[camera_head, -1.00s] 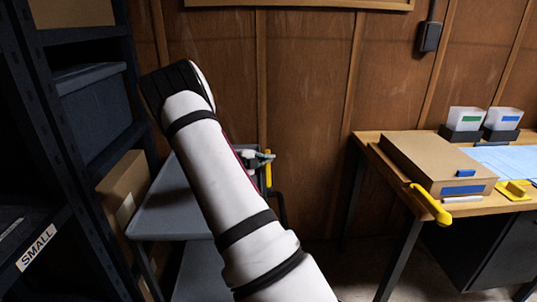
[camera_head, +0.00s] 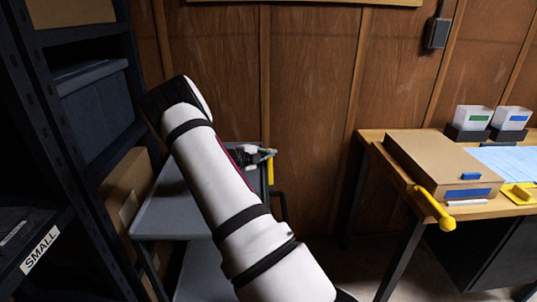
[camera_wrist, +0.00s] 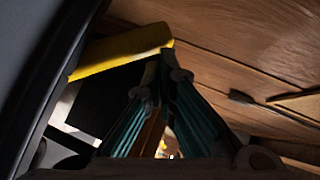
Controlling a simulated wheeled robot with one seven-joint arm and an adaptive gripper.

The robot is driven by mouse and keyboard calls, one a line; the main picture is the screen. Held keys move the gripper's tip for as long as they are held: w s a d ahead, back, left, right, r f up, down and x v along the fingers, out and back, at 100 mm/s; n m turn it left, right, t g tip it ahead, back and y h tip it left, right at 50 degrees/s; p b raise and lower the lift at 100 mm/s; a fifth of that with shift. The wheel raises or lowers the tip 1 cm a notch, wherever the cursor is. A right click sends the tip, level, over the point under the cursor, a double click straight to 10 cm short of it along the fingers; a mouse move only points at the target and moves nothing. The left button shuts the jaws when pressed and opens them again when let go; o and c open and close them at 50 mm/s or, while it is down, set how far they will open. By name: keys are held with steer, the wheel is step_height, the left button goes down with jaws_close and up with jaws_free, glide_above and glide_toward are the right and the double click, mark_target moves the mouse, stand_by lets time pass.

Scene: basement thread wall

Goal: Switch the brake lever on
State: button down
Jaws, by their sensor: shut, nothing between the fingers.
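A yellow lever (camera_head: 270,171) stands upright at the far right corner of the grey cart (camera_head: 160,218), in front of the wood wall. In the wrist view the yellow lever (camera_wrist: 118,54) lies across the upper left, and its right end is close to my fingertips. My gripper (camera_head: 267,155) is at the lever's upper end in the head view. Its teal fingers also show in the wrist view (camera_wrist: 165,66), with their tips together and nothing between them. I cannot tell whether the tips touch the lever. My arm hides part of the cart.
A dark shelf rack (camera_head: 75,150) with boxes stands close on the left. On the right is a wooden desk (camera_head: 376,150) with a cardboard box (camera_head: 440,160) and another yellow handle (camera_head: 434,207) at its edge. Floor shows between cart and desk.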

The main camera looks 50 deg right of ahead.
stand_by(0.3)
steer(key=shift+s+a+r+p, duration=0.25)
steer(key=shift+r+p, duration=0.1)
steer(key=shift+p, duration=0.15)
steer(key=a+r+p, duration=0.3)
steer(key=a+r, duration=0.3)
steer(key=a, duration=0.4)
steer(key=shift+w+a+r, duration=0.2)
steer(key=shift+a, duration=0.1)
